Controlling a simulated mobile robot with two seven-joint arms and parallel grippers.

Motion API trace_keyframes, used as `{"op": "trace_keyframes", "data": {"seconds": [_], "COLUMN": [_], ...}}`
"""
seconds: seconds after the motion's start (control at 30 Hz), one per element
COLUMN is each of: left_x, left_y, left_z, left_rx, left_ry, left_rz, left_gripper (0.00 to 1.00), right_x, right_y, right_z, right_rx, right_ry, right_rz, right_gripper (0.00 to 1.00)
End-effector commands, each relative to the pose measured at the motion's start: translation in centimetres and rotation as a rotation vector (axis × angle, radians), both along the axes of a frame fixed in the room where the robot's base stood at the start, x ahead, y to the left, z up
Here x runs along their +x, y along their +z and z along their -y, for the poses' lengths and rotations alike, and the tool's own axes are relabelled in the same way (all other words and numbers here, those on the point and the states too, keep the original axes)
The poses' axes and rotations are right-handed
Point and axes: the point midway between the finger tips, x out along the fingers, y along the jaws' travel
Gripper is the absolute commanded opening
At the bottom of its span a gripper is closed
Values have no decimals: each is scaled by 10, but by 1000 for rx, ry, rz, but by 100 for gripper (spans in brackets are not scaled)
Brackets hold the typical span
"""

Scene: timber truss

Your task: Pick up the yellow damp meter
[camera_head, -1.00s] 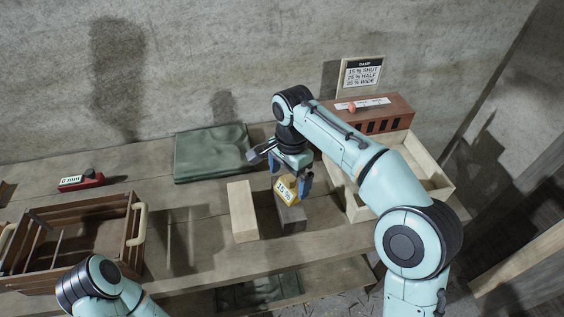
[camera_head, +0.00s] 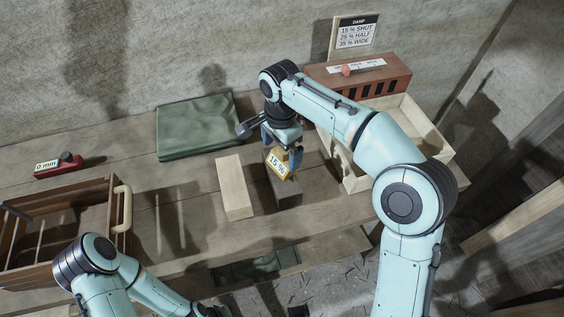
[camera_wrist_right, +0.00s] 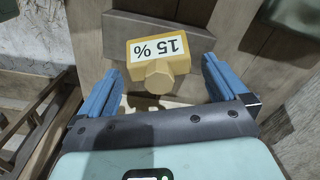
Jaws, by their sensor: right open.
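The yellow damp meter (camera_head: 280,164) sits on a dark grey block (camera_head: 285,190) on the bench, its white label reading "15 %". My right gripper (camera_head: 282,150) is open just above and around it. In the right wrist view the meter (camera_wrist_right: 158,53) lies between the two open blue fingers (camera_wrist_right: 162,70), with visible gaps on both sides. Its label is upside down there, and its faceted knob points toward the gripper. Part of the dark block (camera_wrist_right: 125,25) shows beneath it. My left arm enters at the lower left of the head view; its gripper is not clearly visible.
A pale timber block (camera_head: 234,188) stands just left of the dark block. A folded green cloth (camera_head: 195,125), a red gauge reading "0 mm" (camera_head: 58,166) and a wooden crate (camera_head: 122,210) are farther left. A pale tray (camera_head: 425,125) and a slotted brick-red box (camera_head: 395,72) are at right.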

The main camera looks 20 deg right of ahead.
Motion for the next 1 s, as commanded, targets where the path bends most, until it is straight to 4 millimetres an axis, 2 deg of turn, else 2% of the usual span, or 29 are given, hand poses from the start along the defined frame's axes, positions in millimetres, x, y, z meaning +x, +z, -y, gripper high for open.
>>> {"op": "trace_keyframes", "data": {"seconds": [0.03, 0.2, 0.5, 0.53, 0.67, 0.73, 0.77, 1.0], "left_x": [-2, -4, -4, -4, -4, -4, -4, -4], "left_y": [-4, -8, -8, -8, -8, -8, -8, -8], "left_z": [0, 0, 0, 0, 0, 0, 0, 0], "left_rx": [1, 0, 0, 0, 0, 0, 0, 0], "left_ry": [0, 0, 0, 0, 0, 0, 0, 0], "left_rz": [-2, -4, -4, -4, -4, -4, -4, -3], "left_gripper": [43, 43, 43, 43, 43, 43, 43, 43], "right_x": [-2, -2, -2, -2, -2, -1, -1, -1], "right_y": [-11, -34, -40, -40, -40, -39, -39, -37], "right_z": [2, 3, 2, 2, 2, 2, 2, 2], "right_rx": [-1, 0, 0, 0, 0, 1, 1, 0], "right_ry": [-1, 0, 0, 0, 0, 0, 0, 0], "right_rz": [-5, -4, 0, -1, -1, 0, 0, 1], "right_gripper": [100, 100, 100, 97, 54, 54, 48, 48]}}
